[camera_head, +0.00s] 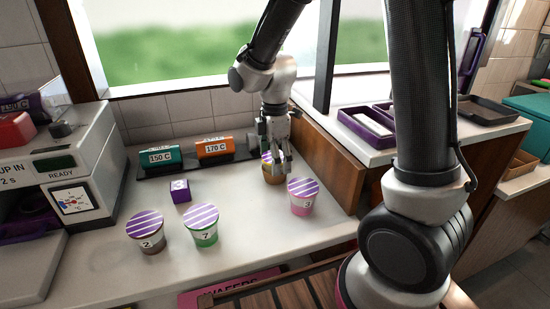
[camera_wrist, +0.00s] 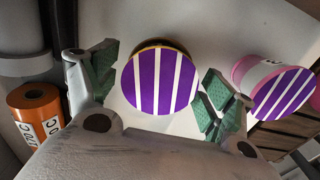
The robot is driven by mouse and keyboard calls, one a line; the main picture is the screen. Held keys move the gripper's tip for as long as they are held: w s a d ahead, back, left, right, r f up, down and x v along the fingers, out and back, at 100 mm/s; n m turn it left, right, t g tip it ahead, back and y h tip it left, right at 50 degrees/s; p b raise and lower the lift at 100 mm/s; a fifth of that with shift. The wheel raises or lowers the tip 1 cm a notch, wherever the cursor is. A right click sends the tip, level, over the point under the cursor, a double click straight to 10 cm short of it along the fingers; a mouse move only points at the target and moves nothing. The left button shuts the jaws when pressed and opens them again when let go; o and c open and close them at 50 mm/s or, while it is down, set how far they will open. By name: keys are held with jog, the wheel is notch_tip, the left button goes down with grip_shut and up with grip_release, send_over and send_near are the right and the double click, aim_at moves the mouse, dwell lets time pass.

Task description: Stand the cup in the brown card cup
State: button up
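A tan-yellow cup (camera_head: 273,177) with a purple-and-white striped lid stands on the counter beneath my gripper (camera_head: 277,160), partly hidden by it. In the wrist view its striped lid (camera_wrist: 158,82) lies between the green-padded fingers of my gripper (camera_wrist: 158,92), with a small gap on each side. My gripper is open. A cup with a brown lower part (camera_head: 151,236) and a striped lid stands at the front left. I cannot tell which cup is the brown card cup.
A pink cup (camera_head: 301,203) stands close right of my gripper; it also shows in the wrist view (camera_wrist: 262,72). A green cup (camera_head: 202,237) and a purple block (camera_head: 180,191) stand left. Teal (camera_head: 161,158) and orange (camera_head: 215,149) temperature signs are behind. A wooden panel (camera_head: 325,165) bounds the right.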

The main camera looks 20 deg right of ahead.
jog(key=shift+r, duration=0.1)
notch_tip(320, 180, up, 12)
jog(key=s+d+r+m+t, duration=0.1)
jog(key=s+d+m, duration=0.4)
jog(key=s+m, duration=0.1)
jog(key=s+d+r+m+t, duration=0.2)
jog(key=s+d+m, duration=0.3)
jog(key=s+m, duration=0.1)
jog(key=s+d+r+m+t, duration=0.1)
jog(key=s+d+m, duration=0.4)
jog(key=s+m, duration=0.1)
jog(key=shift+s+r, duration=0.4)
jog(key=shift+s, duration=0.15)
